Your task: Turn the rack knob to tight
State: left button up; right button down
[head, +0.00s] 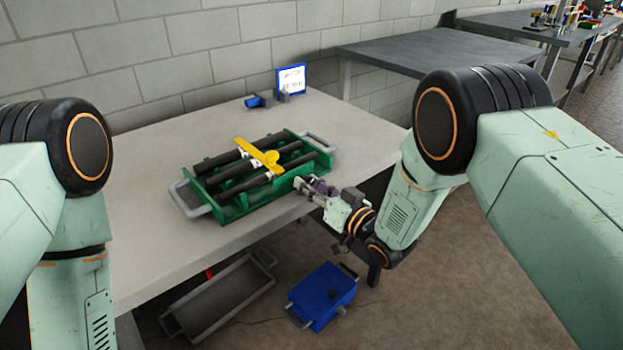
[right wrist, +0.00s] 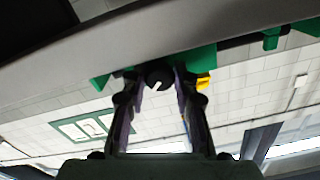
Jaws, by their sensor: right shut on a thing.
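The green rack (head: 236,205) stands on the light table, with black bars across it and a yellow piece (head: 258,153) over them. My right gripper (head: 306,187) is at the rack's near right side, by the table's front edge. In the right wrist view the black round knob (right wrist: 158,75) with a white pointer line sits between the fingertips of my right gripper (right wrist: 156,80), which is shut on it. The pointer is slanted. No tight mark can be read. The knob is hidden by the gripper in the head view. My left gripper is out of view.
A blue-framed sign (head: 291,79) and a small blue clamp-like tool (head: 259,101) stand at the table's back. Below are a grey tray (head: 222,300) and a blue box (head: 322,296). The table (head: 140,255) is clear left of the rack.

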jog(key=shift+m+p, duration=0.4)
jog(key=shift+m, duration=0.7)
jog(key=c, duration=1)
grip_release()
